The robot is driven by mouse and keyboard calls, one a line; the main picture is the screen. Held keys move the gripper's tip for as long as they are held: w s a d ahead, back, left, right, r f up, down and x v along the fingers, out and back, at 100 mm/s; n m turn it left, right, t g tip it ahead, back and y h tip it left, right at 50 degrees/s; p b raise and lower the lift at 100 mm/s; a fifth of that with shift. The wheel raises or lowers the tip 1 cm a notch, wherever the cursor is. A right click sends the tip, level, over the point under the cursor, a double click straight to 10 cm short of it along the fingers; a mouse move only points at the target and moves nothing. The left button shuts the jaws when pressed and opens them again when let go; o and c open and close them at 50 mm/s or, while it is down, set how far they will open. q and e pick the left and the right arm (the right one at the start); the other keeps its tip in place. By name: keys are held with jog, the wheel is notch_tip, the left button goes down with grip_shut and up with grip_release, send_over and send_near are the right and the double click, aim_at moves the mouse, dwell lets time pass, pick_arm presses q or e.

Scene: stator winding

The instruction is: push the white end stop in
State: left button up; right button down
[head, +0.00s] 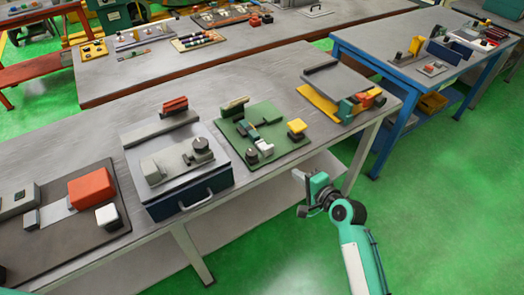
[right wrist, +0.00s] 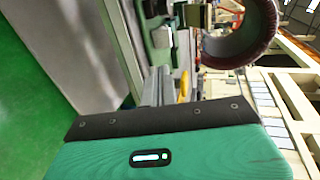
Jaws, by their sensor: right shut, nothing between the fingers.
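A white block (head: 107,215), which looks like the end stop, sits on the dark board (head: 75,240) at the left of the near bench, just in front of a larger orange-red block (head: 91,188). A smaller white piece (head: 264,145) lies on the green fixture (head: 285,145); I cannot tell for certain which is meant. My right gripper (head: 308,186) is shut and empty, over the green floor in front of the bench, well right of the dark board and apart from everything. My left gripper is out of view.
A dark blue drawer box (head: 190,205) with a front handle stands between the dark board and the green fixture. A yellow-based fixture (head: 322,108) is at the bench's right end. Floor space in front of the bench (head: 225,212) is free.

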aim_at(269, 151)
jog(key=x, duration=0.4)
jog(key=p+x, duration=0.1)
jog(key=x, duration=0.3)
jog(key=p+x, duration=0.1)
jog(key=x, duration=0.4)
jog(key=shift+w+r, duration=0.25)
jog(key=shift+r, duration=0.15)
jog(key=shift+a, duration=0.1)
